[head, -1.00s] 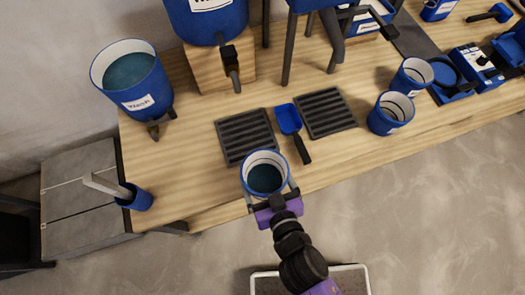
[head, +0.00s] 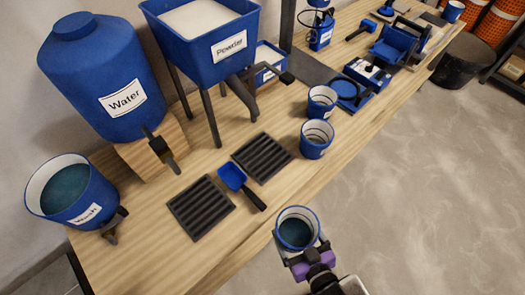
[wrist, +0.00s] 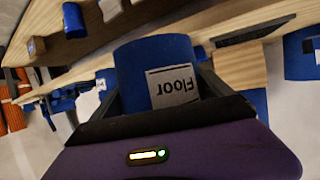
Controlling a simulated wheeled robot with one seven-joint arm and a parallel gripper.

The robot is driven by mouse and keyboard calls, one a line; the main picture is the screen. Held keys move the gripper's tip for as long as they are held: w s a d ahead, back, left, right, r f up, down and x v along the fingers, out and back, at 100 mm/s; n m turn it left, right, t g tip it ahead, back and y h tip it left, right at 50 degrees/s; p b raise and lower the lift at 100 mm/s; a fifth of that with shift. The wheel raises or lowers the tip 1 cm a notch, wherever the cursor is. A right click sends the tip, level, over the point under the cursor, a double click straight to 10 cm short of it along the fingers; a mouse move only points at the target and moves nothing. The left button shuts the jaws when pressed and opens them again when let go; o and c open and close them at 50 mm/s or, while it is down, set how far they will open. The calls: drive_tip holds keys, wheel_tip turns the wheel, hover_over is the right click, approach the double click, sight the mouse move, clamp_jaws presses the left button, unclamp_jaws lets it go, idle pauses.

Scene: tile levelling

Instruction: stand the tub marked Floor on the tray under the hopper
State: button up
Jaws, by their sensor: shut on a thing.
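My gripper (head: 304,250) is shut on the blue tub marked Floor (head: 297,213), which is held upright with dark teal liquid in it. In the head view the tub is just off the table's front edge, over the floor side. The wrist view shows its Floor label (wrist: 173,87) upside down between the fingers. The blue hopper marked Powder (head: 200,60) stands on legs at the back, holding white powder, its dark spout pointing forward. A dark slatted tray (head: 262,158) lies in front of and below the spout. No tub stands on it.
A second slatted tray (head: 201,207) lies before the Water tank (head: 105,80), with a blue scoop (head: 233,178) between the trays. Two blue tubs (head: 317,138) stand right of the hopper's tray. A Wash bucket (head: 75,195) is at left. The table front (head: 270,205) is bare.

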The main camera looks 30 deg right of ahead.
drive_tip(key=shift+s+d+r, duration=0.2)
drive_tip(key=shift+s+d, duration=0.25)
drive_tip(key=shift+s+d+r, duration=0.2)
drive_tip(key=shift+s+d, duration=0.2)
drive_tip(key=shift+s, duration=0.05)
drive_tip(key=shift+w+r, duration=0.2)
drive_tip(key=shift+r, duration=0.2)
drive_tip(key=shift+w, duration=0.3)
drive_tip(key=w+d+b, duration=0.1)
drive_tip(key=w, duration=0.9)
drive_tip(key=w+d+b, duration=0.1)
drive_tip(key=w, duration=1)
drive_tip(key=w+d+b, duration=0.1)
drive_tip(key=w, duration=0.9)
drive_tip(key=shift+w+d+b, duration=0.15)
drive_tip(key=shift+d+b, duration=0.1)
drive_tip(key=shift+b, duration=0.1)
wheel_tip(320, 180, down, 4)
drive_tip(key=b, duration=0.3)
drive_tip(key=shift+r, duration=0.25)
drive_tip(key=shift+f, duration=0.1)
drive_tip(key=o, duration=1.6)
drive_tip(key=shift+c, duration=0.2)
